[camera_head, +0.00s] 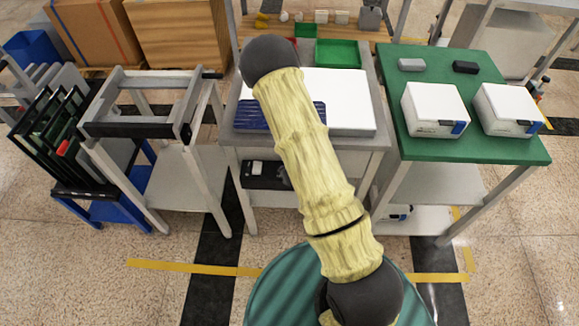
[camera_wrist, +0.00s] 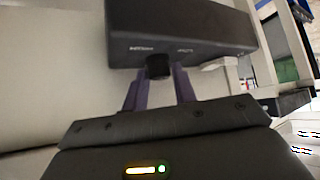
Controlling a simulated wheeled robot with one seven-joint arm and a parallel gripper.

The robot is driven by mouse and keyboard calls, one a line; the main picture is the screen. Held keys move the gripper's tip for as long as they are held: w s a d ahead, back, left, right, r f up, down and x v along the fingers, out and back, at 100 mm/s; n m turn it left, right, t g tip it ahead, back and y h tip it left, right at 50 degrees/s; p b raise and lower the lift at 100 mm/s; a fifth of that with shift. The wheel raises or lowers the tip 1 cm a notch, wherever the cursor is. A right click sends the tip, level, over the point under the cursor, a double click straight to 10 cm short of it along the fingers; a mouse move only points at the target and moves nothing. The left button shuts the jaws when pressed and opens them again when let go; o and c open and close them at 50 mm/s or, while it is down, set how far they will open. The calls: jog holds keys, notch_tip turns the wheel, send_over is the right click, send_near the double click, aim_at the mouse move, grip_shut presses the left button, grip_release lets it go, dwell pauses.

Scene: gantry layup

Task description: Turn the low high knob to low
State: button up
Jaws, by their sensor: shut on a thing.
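The low high knob (camera_wrist: 158,66) is a small, dark, round knob on the face of a dark housing (camera_wrist: 190,30) in the wrist view. Small pale labels on that face flank the knob, too blurred to read surely. My gripper (camera_wrist: 159,80) has its two purple-grey fingers on either side of the knob, shut on it. The fingertips are close to the housing face. The knob's pointer or setting cannot be made out. In the head view my gripper and the knob cannot be seen; my pale yellow arm crosses the middle of that view.
A middle bench (camera_head: 352,143) carries a white board (camera_head: 345,100) and a blue ribbed piece (camera_head: 250,115). A grey frame stand (camera_head: 135,128) is at left. A green-topped table (camera_head: 450,155) with two white boxes is at right. Open floor lies in front.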

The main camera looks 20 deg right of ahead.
jog(key=shift+d+n+g+y+p, duration=0.15)
jog(key=shift+n+g+y+p, duration=0.2)
jog(key=shift+n+y, duration=0.75)
jog(key=shift+n, duration=0.3)
jog(key=o, duration=0.7)
jog(key=shift+p+v, duration=7.75)
jog(key=shift+v, duration=0.9)
